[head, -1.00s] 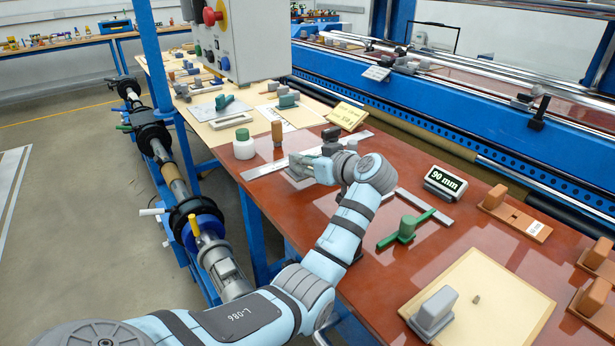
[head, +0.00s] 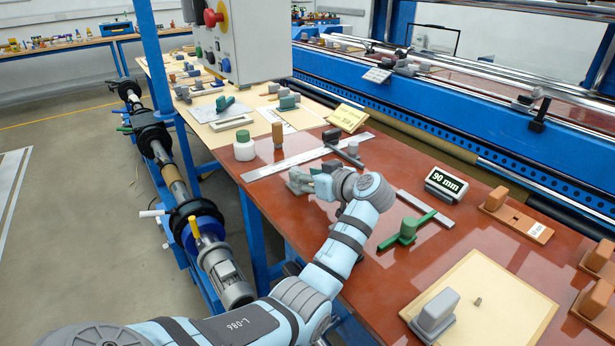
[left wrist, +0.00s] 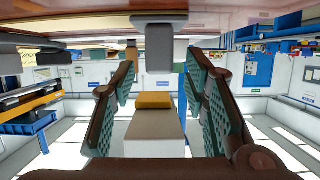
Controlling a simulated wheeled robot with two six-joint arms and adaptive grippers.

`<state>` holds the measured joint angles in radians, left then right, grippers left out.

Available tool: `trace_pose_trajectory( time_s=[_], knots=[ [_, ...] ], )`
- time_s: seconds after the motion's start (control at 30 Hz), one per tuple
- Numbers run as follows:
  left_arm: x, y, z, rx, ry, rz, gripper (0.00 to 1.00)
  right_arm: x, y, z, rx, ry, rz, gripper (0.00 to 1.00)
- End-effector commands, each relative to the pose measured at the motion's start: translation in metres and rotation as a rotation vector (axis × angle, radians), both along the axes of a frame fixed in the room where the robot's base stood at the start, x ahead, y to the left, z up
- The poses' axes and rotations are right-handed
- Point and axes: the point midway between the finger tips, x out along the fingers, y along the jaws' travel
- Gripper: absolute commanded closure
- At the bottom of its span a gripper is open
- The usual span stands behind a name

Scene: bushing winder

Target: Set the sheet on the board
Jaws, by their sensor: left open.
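A flat beige panel (head: 505,300) lies on the near right of the red-brown table top; a grey handle block (head: 436,312) stands on its left edge and a small grey peg near its middle. I cannot tell whether this panel is the sheet or the board. My left gripper (head: 298,180) is over the table, well left of and beyond the panel, near a long steel rule (head: 275,168). In the left wrist view its two green-padded fingers (left wrist: 160,105) are apart with nothing held between them. A grey block (left wrist: 159,48) shows beyond the fingertips. My right gripper is not in view.
Brown blocks (head: 495,198) line the right side. A blue machine runs along the back.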

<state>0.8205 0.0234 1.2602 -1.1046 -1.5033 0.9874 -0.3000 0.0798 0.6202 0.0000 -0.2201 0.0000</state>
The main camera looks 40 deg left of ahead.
Motion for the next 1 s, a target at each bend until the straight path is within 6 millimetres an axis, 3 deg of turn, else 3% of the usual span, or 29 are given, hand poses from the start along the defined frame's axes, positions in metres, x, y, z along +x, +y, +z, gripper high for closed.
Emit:
trace_pose_trajectory(
  time_s=[0.17,0.4,0.5,1.0],
  knots=[
    [-0.007,-0.028,0.01,-0.004,-0.002,-0.003,0.59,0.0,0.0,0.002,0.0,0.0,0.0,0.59],
    [-0.024,-0.087,0.032,-0.006,-0.001,-0.004,0.59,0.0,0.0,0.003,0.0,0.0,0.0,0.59],
    [-0.029,-0.101,0.038,-0.002,-0.001,-0.002,0.59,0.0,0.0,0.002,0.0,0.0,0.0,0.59],
    [-0.031,-0.107,0.041,-0.001,0.0,-0.001,0.59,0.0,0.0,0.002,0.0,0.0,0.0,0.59]
  ],
)
